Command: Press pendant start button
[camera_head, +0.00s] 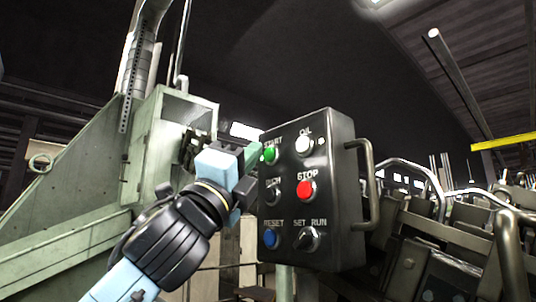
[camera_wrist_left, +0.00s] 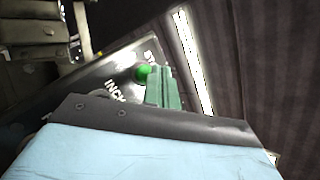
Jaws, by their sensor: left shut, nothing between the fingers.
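The black pendant box (camera_head: 336,190) stands upright in the middle of the head view, with several labelled buttons on its face. The green START button (camera_head: 270,154) is at its upper left. The left gripper (camera_head: 256,157) is shut and empty, its green fingertips right beside the START button; I cannot tell whether they touch it. In the left wrist view the green button (camera_wrist_left: 143,73) shows just left of the shut green fingers (camera_wrist_left: 163,88). The right gripper is in neither view.
The red STOP button (camera_head: 306,190), white OIL button (camera_head: 302,144), blue RESET button (camera_head: 270,238) and SET RUN knob (camera_head: 307,239) are close by. A side handle (camera_head: 368,185) is on the pendant's right. A green machine (camera_head: 150,150) stands left, other machinery (camera_head: 450,240) right.

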